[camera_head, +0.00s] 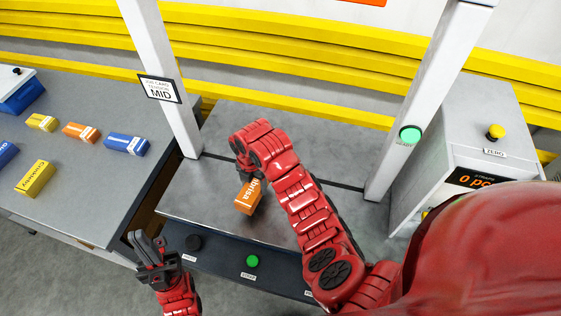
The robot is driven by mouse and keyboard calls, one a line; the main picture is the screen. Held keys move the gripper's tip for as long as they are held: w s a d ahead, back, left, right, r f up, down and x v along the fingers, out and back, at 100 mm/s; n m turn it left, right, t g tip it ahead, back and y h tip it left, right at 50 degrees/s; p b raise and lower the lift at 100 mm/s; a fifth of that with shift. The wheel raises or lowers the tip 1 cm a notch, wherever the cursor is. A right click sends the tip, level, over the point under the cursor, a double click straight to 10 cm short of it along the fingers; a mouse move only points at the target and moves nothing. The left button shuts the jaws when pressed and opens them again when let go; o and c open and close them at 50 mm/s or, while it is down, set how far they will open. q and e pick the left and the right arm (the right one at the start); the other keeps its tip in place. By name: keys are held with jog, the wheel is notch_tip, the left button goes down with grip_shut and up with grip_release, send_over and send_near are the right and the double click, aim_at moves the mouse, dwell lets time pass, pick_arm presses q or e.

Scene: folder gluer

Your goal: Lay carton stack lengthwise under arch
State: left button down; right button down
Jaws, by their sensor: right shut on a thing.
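An orange carton (247,198) with a white printed band is at the grey machine table (200,211), between the two white posts of the arch and nearer the front edge. Whether it rests on the surface or hangs just above it, I cannot tell. My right gripper (243,178) is shut on its far end, and the red hand hides part of the grip. The arch shows as a left post (162,60) and a right post (424,100); its top is out of view. My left gripper (148,248) is open and empty by the table's front left corner.
On the left table (75,150) lie yellow cartons (36,178), another orange carton (81,132), blue cartons (126,145) and a blue box (18,92). A black knob (193,242) and green button (252,261) line the front panel. A counter box (470,150) stands right.

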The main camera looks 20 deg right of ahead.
jog(key=shift+s+a+f+n, duration=0.1)
jog(key=shift+s+a+n, duration=0.05)
jog(key=shift+s+n, duration=0.5)
jog(key=shift+s+f, duration=0.2)
jog(key=shift+s, duration=0.05)
jog(key=shift+n, duration=0.25)
jog(key=w+d+b, duration=0.2)
jog(key=d, duration=0.1)
jog(key=w+d+f+b, duration=0.1)
jog(key=w+d+b, duration=0.2)
jog(key=w+d+f+b, duration=0.1)
jog(key=w+d+b, duration=0.1)
jog(key=w+b, duration=0.1)
jog(key=shift+w+d+f, duration=0.15)
jog(key=shift+w+d, duration=0.1)
jog(key=shift+d, duration=0.15)
jog(key=shift+w+d+r, duration=0.5)
jog(key=shift+d, duration=0.05)
jog(key=shift+w+d+p, duration=0.2)
jog(key=shift+d+p, duration=0.05)
jog(key=shift+p, duration=0.1)
jog(key=shift+w+d, duration=0.3)
jog(key=shift+d, duration=0.15)
jog(key=shift+f+p, duration=0.1)
jog(key=shift+p, duration=0.2)
notch_tip(320, 180, down, 3)
jog(key=shift+r+p, duration=0.1)
jog(key=shift+p, duration=0.85)
jog(key=shift+f, duration=0.35)
jog(key=shift+w, duration=0.1)
